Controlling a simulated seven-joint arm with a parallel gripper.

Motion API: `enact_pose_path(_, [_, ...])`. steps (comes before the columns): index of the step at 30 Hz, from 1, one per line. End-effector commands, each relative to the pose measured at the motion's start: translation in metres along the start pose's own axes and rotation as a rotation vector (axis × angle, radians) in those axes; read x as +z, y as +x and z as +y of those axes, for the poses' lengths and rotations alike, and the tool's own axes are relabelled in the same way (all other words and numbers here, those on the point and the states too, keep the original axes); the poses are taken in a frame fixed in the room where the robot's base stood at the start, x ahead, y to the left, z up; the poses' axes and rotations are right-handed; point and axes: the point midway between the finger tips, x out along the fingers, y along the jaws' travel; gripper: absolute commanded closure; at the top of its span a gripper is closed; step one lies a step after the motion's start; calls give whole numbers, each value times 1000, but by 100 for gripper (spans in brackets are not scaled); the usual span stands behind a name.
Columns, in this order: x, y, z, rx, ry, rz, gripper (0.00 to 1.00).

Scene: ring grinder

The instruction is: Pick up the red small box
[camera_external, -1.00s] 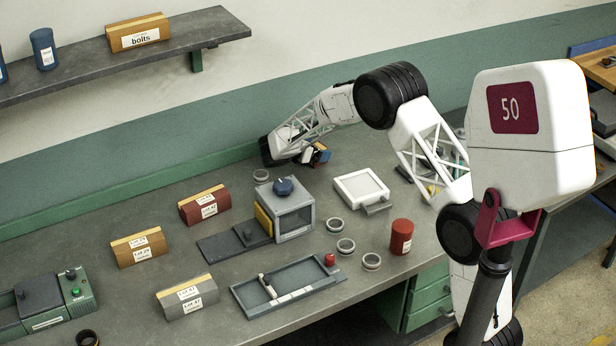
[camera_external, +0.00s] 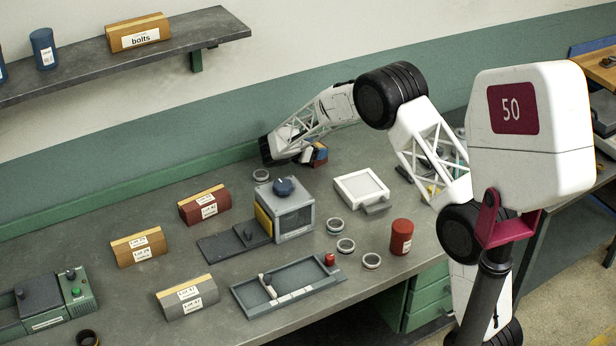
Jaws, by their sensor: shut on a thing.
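My gripper (camera_external: 309,156) is at the back of the bench, at the end of the white arm and mostly hidden by its wrist. It is shut on a small blocky thing (camera_external: 320,156) that shows red, blue and yellow patches. The thing is too small and too covered to tell its full shape, or whether it touches the bench. A larger red box (camera_external: 204,207) with a tan top and white labels sits on the bench further left, apart from my gripper.
A grey machine with a blue knob (camera_external: 284,187) stands in front of my gripper. A white framed tray (camera_external: 361,187), several metal rings (camera_external: 346,246), a red canister (camera_external: 402,237), a tan box (camera_external: 138,247) and a grey box (camera_external: 187,297) stand around it. The bench's back left is clear.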

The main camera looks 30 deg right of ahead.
Motion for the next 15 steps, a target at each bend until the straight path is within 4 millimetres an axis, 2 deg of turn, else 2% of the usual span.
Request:
enact_pose_path(8, [19,-8,0,1,2,0,67])
enact_pose_path(15, [52,-22,0,2,4,0,67])
